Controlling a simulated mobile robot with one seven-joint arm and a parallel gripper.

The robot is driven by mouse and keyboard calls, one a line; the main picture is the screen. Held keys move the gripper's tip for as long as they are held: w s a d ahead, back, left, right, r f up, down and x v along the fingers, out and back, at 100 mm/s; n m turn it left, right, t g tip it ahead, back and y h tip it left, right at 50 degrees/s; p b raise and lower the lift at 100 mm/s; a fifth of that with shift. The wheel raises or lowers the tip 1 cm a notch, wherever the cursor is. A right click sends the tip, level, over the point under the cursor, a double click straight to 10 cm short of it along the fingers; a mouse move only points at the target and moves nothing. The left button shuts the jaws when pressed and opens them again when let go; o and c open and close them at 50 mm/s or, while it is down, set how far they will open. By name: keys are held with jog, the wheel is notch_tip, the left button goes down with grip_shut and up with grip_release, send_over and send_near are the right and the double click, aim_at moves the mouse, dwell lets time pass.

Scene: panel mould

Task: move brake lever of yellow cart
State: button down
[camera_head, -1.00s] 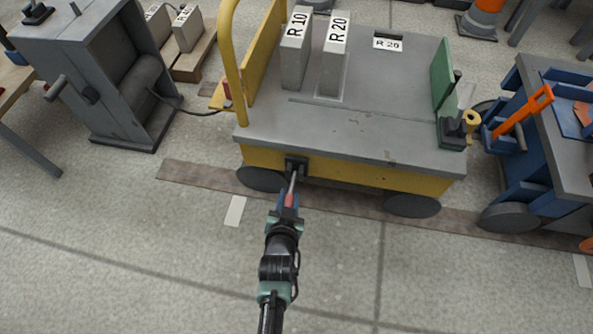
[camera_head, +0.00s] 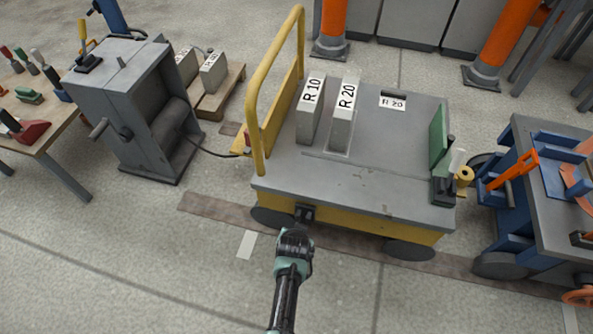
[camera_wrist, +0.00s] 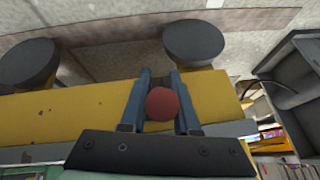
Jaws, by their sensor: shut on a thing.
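The yellow cart (camera_head: 349,222) stands in the middle of the head view, with a grey top and a yellow front side. The dark mount (camera_head: 306,212) of its brake lever sits low on that side, left of centre. My gripper (camera_wrist: 161,82) is at the lever, just in front of the cart. In the wrist view its two blue fingers are shut on the lever's round red grip (camera_wrist: 162,104), which shows end-on between them. The lever's shaft is hidden behind the grip, and in the head view my wrist covers the lever.
Blocks marked R 10 (camera_head: 310,108) and R 20 (camera_head: 342,115) stand on the cart. A grey machine (camera_head: 146,110) stands left. A blue cart (camera_head: 515,220) with tools is close on the right. The floor in front is clear.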

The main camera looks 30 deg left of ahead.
jog(key=shift+s, duration=0.1)
dwell(0.3)
jog(key=c, duration=0.7)
grip_release()
jog(key=shift+o, duration=0.2)
jog(key=p+v, duration=0.8)
jog(key=v, duration=0.5)
jog(key=shift+p, duration=0.4)
